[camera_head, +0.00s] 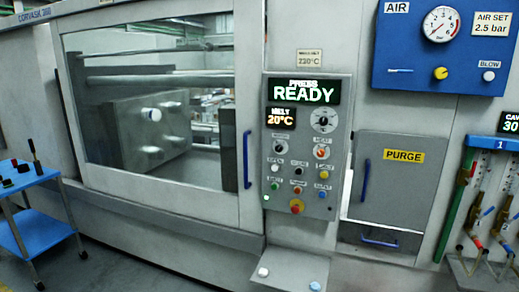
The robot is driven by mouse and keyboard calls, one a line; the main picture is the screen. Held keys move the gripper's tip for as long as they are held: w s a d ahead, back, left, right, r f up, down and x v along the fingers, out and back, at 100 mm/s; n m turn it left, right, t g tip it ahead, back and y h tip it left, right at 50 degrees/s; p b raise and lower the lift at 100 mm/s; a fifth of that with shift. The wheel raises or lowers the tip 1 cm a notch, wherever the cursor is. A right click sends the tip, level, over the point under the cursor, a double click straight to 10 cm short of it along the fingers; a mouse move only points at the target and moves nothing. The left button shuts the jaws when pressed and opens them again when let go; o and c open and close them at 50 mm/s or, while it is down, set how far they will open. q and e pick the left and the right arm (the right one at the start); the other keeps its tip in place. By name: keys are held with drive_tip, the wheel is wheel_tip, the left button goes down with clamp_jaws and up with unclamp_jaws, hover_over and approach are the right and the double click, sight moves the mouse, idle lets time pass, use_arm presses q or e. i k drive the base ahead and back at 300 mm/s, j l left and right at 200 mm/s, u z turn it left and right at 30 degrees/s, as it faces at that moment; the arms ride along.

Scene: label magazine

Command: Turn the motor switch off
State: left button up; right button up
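The control panel (307,145) is on the front of the machine, right of the large window. Its display (304,92) reads "PRESS READY" and a smaller one (281,116) reads "MELT 20°C". A dark rotary switch (279,147) sits on the left of the panel under a small label that may read "MOTOR". Another rotary switch (322,152) with a red mark is to its right. A dial (323,121) is above that one. The small labels and the switch positions are too small to read surely. Neither of my grippers is in view.
Several buttons and a red-and-yellow knob (297,206) fill the lower panel. A ledge (292,268) with two white buttons juts out below. A blue door handle (246,160) is left of the panel; a purge door (397,180) is right. A blue cart (34,224) stands far left.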

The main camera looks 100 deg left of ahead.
sight(279, 148)
drive_tip(key=u, duration=2.95)
